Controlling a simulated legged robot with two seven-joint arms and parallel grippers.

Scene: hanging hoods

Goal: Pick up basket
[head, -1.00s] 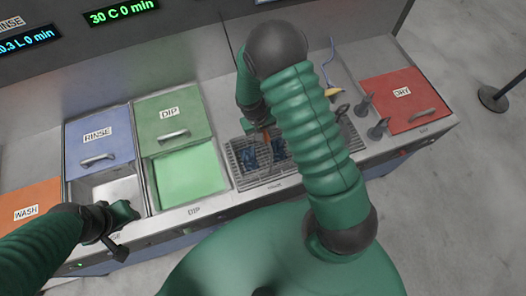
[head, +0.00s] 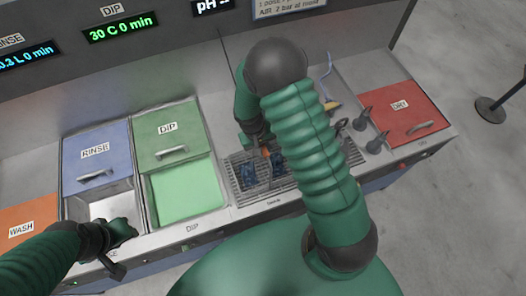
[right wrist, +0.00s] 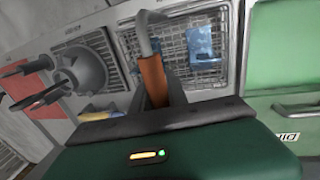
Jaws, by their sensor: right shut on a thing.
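The wire-mesh basket (head: 236,190) is at the grated part of the counter, right of the green dip bath, with blue pieces (head: 250,178) in it. The right wrist view shows its mesh (right wrist: 178,42), a blue piece (right wrist: 200,42), and a grey hooked handle with an orange grip (right wrist: 152,78). My right gripper (head: 262,146) is shut on that grip, its fingers (right wrist: 157,92) around it. My forearm hides part of the basket; I cannot tell whether it is clear of the grate. My left gripper (head: 124,230) is over the rinse sink's front edge, apart from the basket; its jaws are unclear.
The open dip bath (head: 185,195) has a green lid (head: 168,145) behind it. The rinse sink (head: 105,206) has a blue lid (head: 96,165). Dark nozzles (head: 375,143) and a red dry lid (head: 400,112) are at the right. A post (head: 490,105) stands on the floor.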

